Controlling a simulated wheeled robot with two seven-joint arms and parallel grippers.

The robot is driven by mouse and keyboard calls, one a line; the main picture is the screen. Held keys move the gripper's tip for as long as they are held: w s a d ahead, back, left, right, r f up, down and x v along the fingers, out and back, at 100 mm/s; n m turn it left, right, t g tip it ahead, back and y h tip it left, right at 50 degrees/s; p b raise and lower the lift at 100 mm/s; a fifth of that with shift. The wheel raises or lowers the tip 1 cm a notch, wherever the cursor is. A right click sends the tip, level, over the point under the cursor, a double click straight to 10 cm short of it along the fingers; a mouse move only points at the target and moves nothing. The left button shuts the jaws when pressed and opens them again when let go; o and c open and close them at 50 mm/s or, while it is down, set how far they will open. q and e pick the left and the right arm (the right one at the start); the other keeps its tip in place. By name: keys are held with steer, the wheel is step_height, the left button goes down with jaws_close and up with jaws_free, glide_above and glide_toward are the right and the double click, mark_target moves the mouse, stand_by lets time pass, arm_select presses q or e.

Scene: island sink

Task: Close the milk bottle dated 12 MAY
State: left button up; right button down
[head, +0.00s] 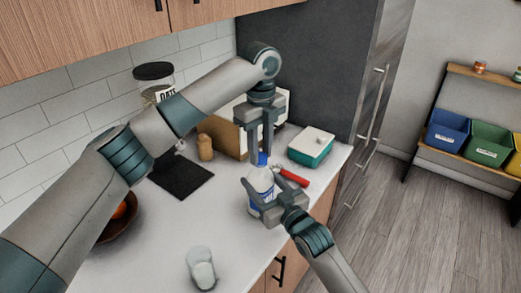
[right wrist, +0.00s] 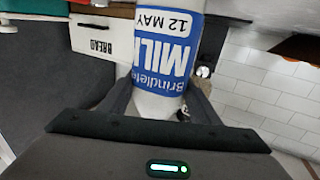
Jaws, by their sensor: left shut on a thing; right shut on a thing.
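The milk bottle (head: 261,184) stands upright near the counter's right edge. In the right wrist view the bottle (right wrist: 165,55) shows upside down, with a blue label reading 12 MAY and MILK. My right gripper (head: 262,205) is shut around its lower body; its fingers also show in the right wrist view (right wrist: 160,105). A blue cap (head: 262,159) is at the top of the bottle. My left gripper (head: 262,155) points down from above and is shut on the cap. I cannot tell whether the cap is fully seated on the neck.
A red-handled object (head: 292,177) lies just right of the bottle, near a teal box with a white lid (head: 311,143). A white glass (head: 201,268) stands at the front. A black mat (head: 182,176) and bowl (head: 118,228) are left.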

arm_select(q)
steer(key=m, duration=0.4)
steer(key=shift+m, duration=0.3)
steer(key=m, duration=0.8)
steer(key=shift+m, duration=0.4)
steer(key=m, duration=0.4)
steer(key=shift+m, duration=0.3)
steer(key=o, duration=1)
steer(key=shift+r, duration=0.1)
